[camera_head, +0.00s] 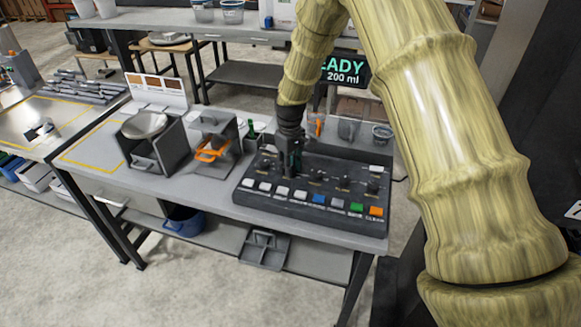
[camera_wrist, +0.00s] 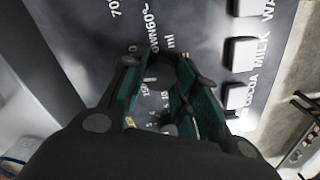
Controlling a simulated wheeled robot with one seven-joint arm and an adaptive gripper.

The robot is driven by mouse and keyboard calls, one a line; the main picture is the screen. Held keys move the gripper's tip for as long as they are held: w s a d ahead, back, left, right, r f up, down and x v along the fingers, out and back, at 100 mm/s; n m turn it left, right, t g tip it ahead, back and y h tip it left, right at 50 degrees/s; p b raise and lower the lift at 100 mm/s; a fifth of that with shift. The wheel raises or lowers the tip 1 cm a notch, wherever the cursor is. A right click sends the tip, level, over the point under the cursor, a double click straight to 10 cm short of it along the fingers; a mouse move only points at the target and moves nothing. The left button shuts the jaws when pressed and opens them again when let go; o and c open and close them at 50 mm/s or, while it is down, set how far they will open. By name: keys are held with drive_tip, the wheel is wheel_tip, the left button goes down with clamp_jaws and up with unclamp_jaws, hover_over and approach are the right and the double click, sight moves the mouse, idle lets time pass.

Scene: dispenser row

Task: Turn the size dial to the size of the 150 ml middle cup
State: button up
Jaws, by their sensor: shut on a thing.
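The control panel (camera_head: 310,209) is a dark sloped box with a row of coloured buttons and several knobs. My gripper (camera_head: 291,172) reaches down to its upper left part. In the wrist view my gripper (camera_wrist: 160,98) has its green-padded fingers shut around the size dial (camera_wrist: 157,102), with "ml" markings beside it. The fingers hide much of the dial, and I cannot read its pointer clearly. The display (camera_head: 345,72) reads "200 ml" under partly hidden "READY" lettering. Clear cups (camera_head: 348,129) stand behind the panel; I cannot tell which is the 150 ml one.
White buttons (camera_wrist: 245,54) labelled MILK and COCOA lie close to my fingers. Left of the panel stand a unit with an orange handle (camera_head: 212,152) and a dark stand with a round plate (camera_head: 144,125). The grey bench front (camera_head: 210,193) is clear.

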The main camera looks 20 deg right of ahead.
drive_tip(key=n, duration=0.4)
drive_tip(key=shift+r+n, duration=0.1)
drive_tip(key=shift+n, duration=2.7)
drive_tip(key=o, duration=1)
drive_tip(key=shift+o, duration=0.2)
wheel_tip(320, 180, up, 12)
